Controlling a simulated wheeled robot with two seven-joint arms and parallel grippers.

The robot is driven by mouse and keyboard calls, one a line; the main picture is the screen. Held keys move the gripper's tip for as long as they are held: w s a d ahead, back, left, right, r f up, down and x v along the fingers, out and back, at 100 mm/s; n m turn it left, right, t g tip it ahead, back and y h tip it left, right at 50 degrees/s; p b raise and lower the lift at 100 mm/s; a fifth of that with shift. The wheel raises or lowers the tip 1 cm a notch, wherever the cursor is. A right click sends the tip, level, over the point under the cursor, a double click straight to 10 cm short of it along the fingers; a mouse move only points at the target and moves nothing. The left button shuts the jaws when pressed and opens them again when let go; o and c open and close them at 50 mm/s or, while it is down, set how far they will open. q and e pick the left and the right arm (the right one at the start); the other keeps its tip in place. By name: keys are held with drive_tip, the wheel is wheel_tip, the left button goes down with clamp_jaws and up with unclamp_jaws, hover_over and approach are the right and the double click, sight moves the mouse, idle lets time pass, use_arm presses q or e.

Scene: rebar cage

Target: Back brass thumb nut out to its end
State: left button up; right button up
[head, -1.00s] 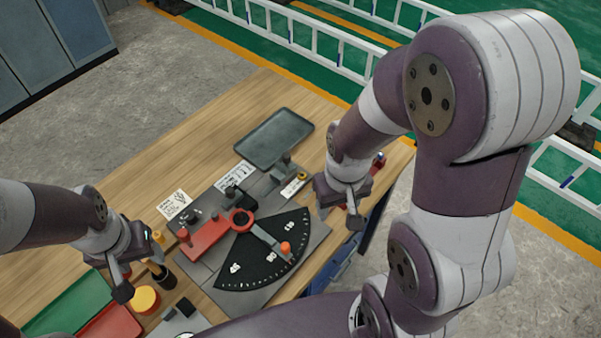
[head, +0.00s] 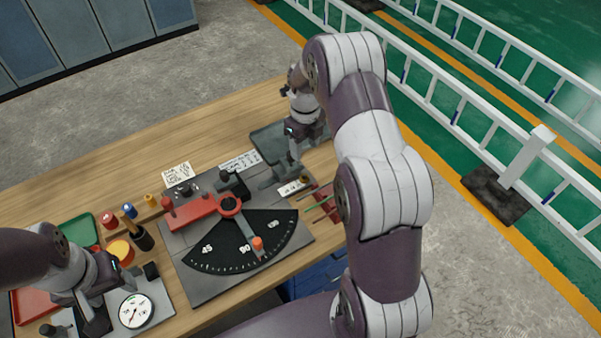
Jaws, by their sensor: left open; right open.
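A small brass-coloured knob, which looks like the thumb nut (head: 304,180), sits at the right end of the bending fixture (head: 190,270), beside a white label. At this size I cannot see its thread or how far out it stands. My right gripper (head: 295,160) is open and empty above the fixture's right end, just up-left of the nut and apart from it. My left gripper (head: 88,315) is open at the lower left, beside the dial gauge (head: 136,311), far from the nut; its fingertips are partly hard to make out.
The fixture carries a black angle scale (head: 215,262), a red block (head: 190,212) and a lever with an orange knob (head: 257,243). A grey tray (head: 268,138) lies behind. Thin rods (head: 320,203) are at the right edge. The back left of the wooden bench (head: 130,155) is clear.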

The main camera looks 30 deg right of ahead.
sight(304, 177)
wheel_tip(304, 177, down, 12)
drive_tip(key=p, duration=0.3)
drive_tip(key=shift+r, duration=0.15)
drive_tip(key=shift+f, duration=0.35)
clamp_jaws()
drive_tip(key=n+b, duration=0.2)
drive_tip(key=shift+w+f+n, duration=0.1)
drive_tip(key=shift+f+n, duration=0.15)
drive_tip(key=shift+n, duration=0.15)
drive_tip(key=shift+r+n+b, duration=0.15)
drive_tip(key=shift+n+b, duration=0.25)
drive_tip(key=shift+n, duration=0.2)
drive_tip(key=shift+r+n, duration=0.2)
drive_tip(key=shift+n, duration=0.2)
